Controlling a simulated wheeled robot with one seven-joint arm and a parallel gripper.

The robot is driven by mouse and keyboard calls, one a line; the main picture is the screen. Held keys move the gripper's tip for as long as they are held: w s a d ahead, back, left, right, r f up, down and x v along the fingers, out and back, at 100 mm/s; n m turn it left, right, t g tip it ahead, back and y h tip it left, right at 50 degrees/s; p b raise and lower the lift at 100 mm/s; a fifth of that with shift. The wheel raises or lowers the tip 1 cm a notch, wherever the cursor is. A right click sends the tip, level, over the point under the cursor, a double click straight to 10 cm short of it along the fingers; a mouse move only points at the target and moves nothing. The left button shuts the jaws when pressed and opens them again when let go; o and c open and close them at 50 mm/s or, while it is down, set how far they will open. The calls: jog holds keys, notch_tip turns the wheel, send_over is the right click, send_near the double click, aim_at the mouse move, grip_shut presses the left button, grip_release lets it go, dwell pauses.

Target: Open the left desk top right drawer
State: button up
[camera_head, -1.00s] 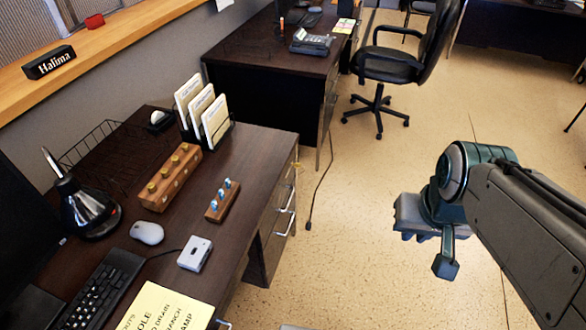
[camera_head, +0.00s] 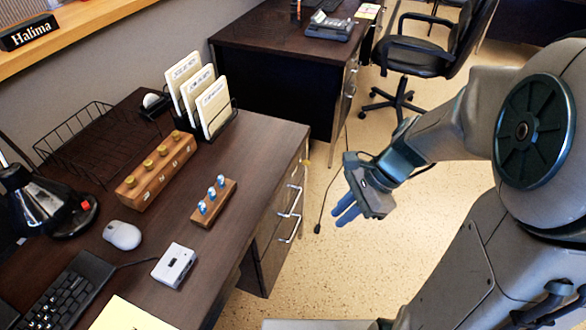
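The left desk (camera_head: 262,150) is the dark wooden desk close by on the left. Its drawer fronts face right, toward the open floor. The top drawer handle (camera_head: 292,199) is a silver bar, with another handle (camera_head: 291,232) below it. The drawers look closed, though the fronts are seen at a steep angle. My gripper (camera_head: 342,214) is in the air to the right of the handles, apart from them. Its two blue fingers point left toward the drawer fronts, with a gap between them and nothing held.
On the desk are a wooden peg block (camera_head: 155,172), a smaller block (camera_head: 214,202), a card holder (camera_head: 205,95), a mouse (camera_head: 122,235) and a keyboard (camera_head: 65,297). A second desk (camera_head: 270,35) and a chair (camera_head: 425,50) stand behind. A cable (camera_head: 330,195) lies on the floor.

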jog(key=w+a+f+m+t+y+b, duration=0.1)
jog(key=w+f+m+y+b, duration=0.55)
jog(key=f+m, duration=0.7)
jog(key=m+t+y+b, duration=0.2)
jog(key=m+t+b, duration=0.4)
jog(key=m, duration=0.6)
send_near(292, 207)
jog(key=b+x, duration=0.2)
jog(key=x, duration=0.3)
jog(key=b+x, duration=0.2)
jog(key=x, duration=0.3)
jog(key=shift+f, duration=0.25)
grip_shut()
